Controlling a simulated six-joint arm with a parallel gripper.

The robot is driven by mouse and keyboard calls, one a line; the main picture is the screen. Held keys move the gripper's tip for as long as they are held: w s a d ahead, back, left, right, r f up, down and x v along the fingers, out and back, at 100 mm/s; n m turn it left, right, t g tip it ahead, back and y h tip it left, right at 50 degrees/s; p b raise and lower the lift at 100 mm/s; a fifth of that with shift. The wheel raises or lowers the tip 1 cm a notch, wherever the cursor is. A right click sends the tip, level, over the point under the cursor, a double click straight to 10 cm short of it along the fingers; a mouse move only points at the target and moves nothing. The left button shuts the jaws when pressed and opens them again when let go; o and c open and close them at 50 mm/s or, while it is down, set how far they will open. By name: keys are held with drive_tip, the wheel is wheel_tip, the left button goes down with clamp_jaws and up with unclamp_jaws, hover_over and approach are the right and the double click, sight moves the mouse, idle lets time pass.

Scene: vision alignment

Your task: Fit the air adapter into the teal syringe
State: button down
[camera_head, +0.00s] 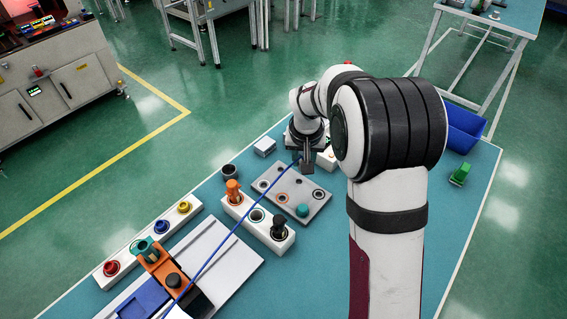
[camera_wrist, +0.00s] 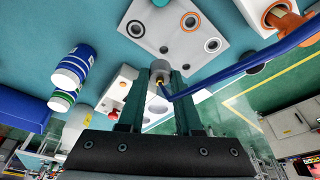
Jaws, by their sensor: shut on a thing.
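My gripper (camera_head: 307,168) is over the table beyond the grey plate, pointing down. In the wrist view its fingers (camera_wrist: 160,88) are shut on the air adapter (camera_wrist: 159,72), a small grey-white piece with a brassy fitting and a blue hose. The hose (camera_head: 235,229) also crosses the head view towards the lower left. A teal round part (camera_head: 145,245) sits at an orange holder (camera_head: 157,262) at the lower left; it may be the teal syringe, but its shape is unclear. The adapter's tip is not clear.
The grey plate (camera_head: 291,185) has several ringed holes. A white block (camera_head: 243,207) holds an orange and a black piece. A white strip (camera_head: 129,257) carries coloured knobs. A blue bin (camera_head: 462,128) and a green object (camera_head: 460,173) stand right. Two bottles (camera_wrist: 74,69) show in the wrist view.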

drive_tip(key=s+a+r+n+y, duration=0.15)
drive_tip(key=s+a+r, duration=0.25)
drive_tip(key=a, duration=0.5)
drive_tip(key=s+a+r+n, duration=0.3)
drive_tip(key=s+a, duration=0.2)
drive_tip(key=a, duration=0.4)
drive_tip(key=s+a+r+n+y, duration=0.1)
drive_tip(key=s+a+r+n, duration=0.25)
drive_tip(key=a, duration=0.45)
drive_tip(key=shift+s+a+f+n+g, duration=0.15)
drive_tip(key=shift+s+a+n, duration=0.2)
drive_tip(key=shift+s+a, duration=0.95)
drive_tip(key=shift+s+a+r+n+g, duration=0.1)
drive_tip(key=shift+s+a+n, duration=0.2)
drive_tip(key=shift+s+a, duration=0.95)
drive_tip(key=shift+s+a+f+n+g, duration=0.15)
drive_tip(key=shift+s+a+n, duration=0.3)
drive_tip(key=shift+s, duration=1.5)
drive_tip(key=shift+a, duration=0.1)
drive_tip(key=shift+f, duration=0.6)
drive_tip(key=shift+f, duration=0.4)
drive_tip(key=shift+f, duration=0.3)
